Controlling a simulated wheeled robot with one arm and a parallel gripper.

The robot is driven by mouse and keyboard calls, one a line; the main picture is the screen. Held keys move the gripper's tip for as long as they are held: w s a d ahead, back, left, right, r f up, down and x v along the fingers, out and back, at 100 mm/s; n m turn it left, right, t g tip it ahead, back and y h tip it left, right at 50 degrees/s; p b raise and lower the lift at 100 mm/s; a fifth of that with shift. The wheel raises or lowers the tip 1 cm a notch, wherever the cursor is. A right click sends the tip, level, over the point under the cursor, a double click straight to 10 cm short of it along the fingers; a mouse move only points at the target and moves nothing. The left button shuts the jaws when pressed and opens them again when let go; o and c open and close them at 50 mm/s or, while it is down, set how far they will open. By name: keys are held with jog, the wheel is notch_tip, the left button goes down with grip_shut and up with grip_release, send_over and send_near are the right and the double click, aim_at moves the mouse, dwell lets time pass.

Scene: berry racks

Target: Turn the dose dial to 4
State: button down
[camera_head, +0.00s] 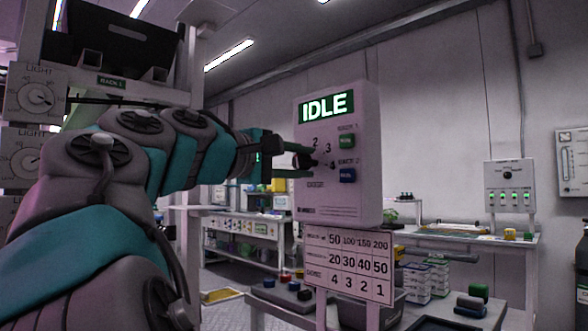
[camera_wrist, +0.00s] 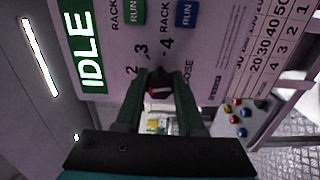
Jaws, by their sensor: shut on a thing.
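The dose dial (camera_wrist: 160,80) is a small dark knob with a reddish and white part, on the face of a pale control box (camera_head: 368,197). My gripper (camera_head: 310,161) reaches it from the left in the head view and is shut on the knob. In the wrist view the two fingers of my gripper (camera_wrist: 161,88) lie on either side of it. The numbers 2, 3 and 4 show around the dial; the rest of the scale is hidden by my fingers. I cannot tell which number the dial points to. A green screen (camera_head: 326,106) on the box reads IDLE.
A green button (camera_head: 346,141) and a blue RUN button (camera_head: 347,175) sit close to the dial. A printed dose chart (camera_head: 348,266) hangs under the box. LIGHT dials (camera_head: 37,97) are on a rack at left. A bench with small colored items (camera_head: 290,285) stands below.

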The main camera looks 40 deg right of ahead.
jog(key=m+b, duration=0.1)
jog(key=m, duration=0.1)
jog(key=m+b, duration=0.1)
jog(key=m, duration=0.1)
jog(key=m+b, duration=0.1)
jog(key=m, duration=0.1)
jog(key=shift+f+m+b, duration=0.3)
jog(key=m+b, duration=0.2)
jog(key=m, duration=0.3)
jog(key=shift+w+d, duration=0.1)
jog(key=m+b, duration=0.1)
jog(key=m, duration=0.4)
jog(key=shift+r+m, duration=0.15)
jog(key=shift+m, duration=0.15)
jog(key=shift+w, duration=0.1)
jog(key=shift+m, duration=2.4)
jog(key=c, duration=0.5)
grip_release()
jog(key=shift+a, duration=0.2)
